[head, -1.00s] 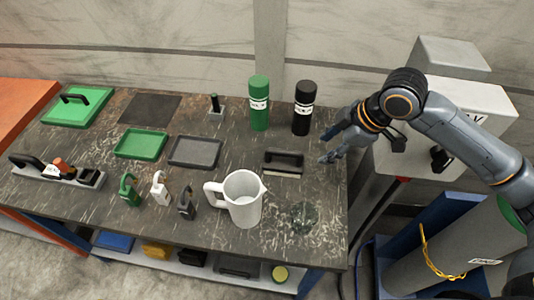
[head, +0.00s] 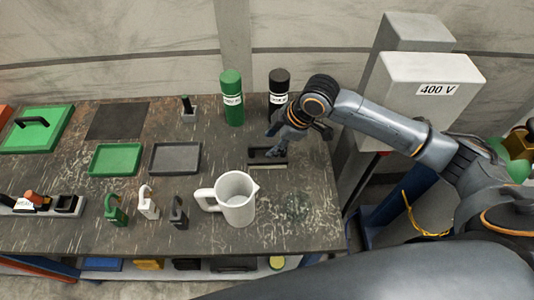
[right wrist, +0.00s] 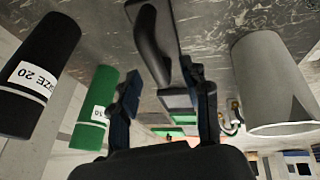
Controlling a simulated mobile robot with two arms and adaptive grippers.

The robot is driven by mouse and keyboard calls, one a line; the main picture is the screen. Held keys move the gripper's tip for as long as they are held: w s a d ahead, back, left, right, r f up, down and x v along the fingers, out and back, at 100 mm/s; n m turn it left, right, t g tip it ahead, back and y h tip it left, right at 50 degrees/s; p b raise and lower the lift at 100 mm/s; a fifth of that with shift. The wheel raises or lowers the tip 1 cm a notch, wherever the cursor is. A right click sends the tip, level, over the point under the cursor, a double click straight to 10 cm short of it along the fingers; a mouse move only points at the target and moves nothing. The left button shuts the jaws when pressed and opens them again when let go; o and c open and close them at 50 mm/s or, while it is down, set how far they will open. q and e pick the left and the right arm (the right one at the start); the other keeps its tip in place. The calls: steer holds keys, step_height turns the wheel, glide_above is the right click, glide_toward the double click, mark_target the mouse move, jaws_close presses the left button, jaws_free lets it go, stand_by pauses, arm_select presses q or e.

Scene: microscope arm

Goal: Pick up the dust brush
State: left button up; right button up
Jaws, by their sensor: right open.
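The dust brush, a black bar with a handle and a pale bristle edge (head: 266,165), lies on the right part of the dark worktable. In the right wrist view its black handle (right wrist: 149,45) shows ahead of the fingers, near the top. My right gripper (head: 277,142) is just above the brush and covers part of it in the head view. In the right wrist view the right gripper (right wrist: 165,100) is open, its two fingers apart with nothing held between them. I cannot tell whether a fingertip touches the brush. My left gripper is not in view.
Black (head: 279,92) and green (head: 232,98) bottles stand behind the brush. A white pitcher (head: 236,198) stands in front-left. A grey tray (head: 175,158) lies to the left. A 400 V box (head: 425,90) stands beyond the right edge.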

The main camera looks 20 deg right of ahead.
mark_target(270, 145)
steer(key=x, duration=0.1)
steer(key=p+x, duration=0.1)
steer(key=x, duration=0.1)
steer(key=shift+w+d+f, duration=0.15)
steer(key=shift+w+f, duration=0.3)
steer(key=shift+f, duration=0.25)
steer(key=shift+c, duration=0.2)
jaws_close()
steer(key=shift+r, duration=0.1)
